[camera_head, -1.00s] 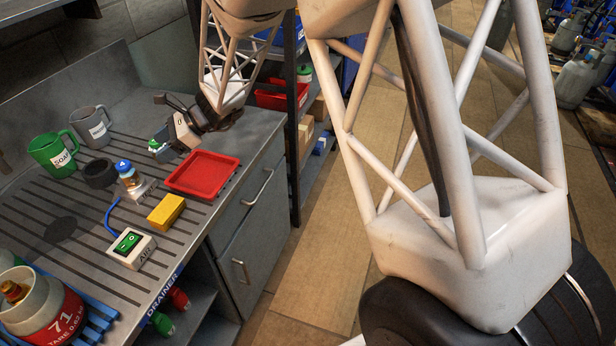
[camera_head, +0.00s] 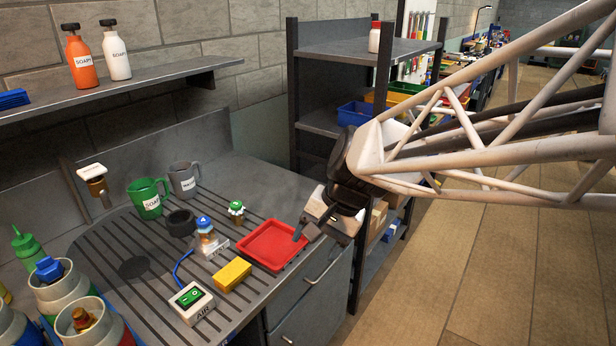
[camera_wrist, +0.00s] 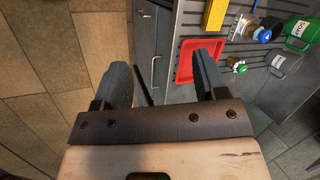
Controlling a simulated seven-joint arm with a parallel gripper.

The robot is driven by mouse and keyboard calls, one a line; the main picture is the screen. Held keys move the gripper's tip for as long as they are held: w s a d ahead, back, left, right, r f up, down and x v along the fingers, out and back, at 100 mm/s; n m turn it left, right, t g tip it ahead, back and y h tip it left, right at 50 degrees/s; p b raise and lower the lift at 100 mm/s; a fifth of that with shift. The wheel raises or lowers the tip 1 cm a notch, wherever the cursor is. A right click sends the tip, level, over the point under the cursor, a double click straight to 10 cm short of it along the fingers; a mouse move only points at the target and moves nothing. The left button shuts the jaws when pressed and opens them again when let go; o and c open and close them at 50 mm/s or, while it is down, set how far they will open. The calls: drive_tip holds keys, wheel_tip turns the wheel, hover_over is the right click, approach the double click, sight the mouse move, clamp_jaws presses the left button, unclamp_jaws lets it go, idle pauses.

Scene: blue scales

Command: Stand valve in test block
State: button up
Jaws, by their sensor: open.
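A valve with a blue top and brass body (camera_head: 205,228) stands upright in the clear test block (camera_head: 218,248) on the ribbed drainer; both also show at the upper right of the wrist view. A second valve with a green top (camera_head: 236,210) stands on the drainer behind the red tray (camera_head: 270,262), apart from the block. My gripper (camera_head: 318,232) is open and empty, over the right end of the counter by the tray. The wrist view shows nothing between its fingers (camera_wrist: 162,65).
A yellow block (camera_head: 232,275), a switch box (camera_head: 192,302) with a blue hose, a dark ring (camera_head: 181,222), green mug (camera_head: 148,197) and grey mug (camera_head: 184,179) surround the test block. Gas cylinders (camera_head: 62,285) stand front left. A shelf rack (camera_head: 345,50) stands behind my arm.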

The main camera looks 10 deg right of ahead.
drive_tip(key=s+d+r+n+t+h, duration=0.1)
drive_tip(key=s+d+n+h, duration=0.3)
drive_tip(key=s+d, duration=0.4)
drive_tip(key=s+n+t, duration=0.1)
drive_tip(key=s, duration=0.3)
drive_tip(key=shift+d+r+h, duration=0.15)
drive_tip(key=shift+d+h, duration=0.15)
drive_tip(key=shift+h, duration=0.1)
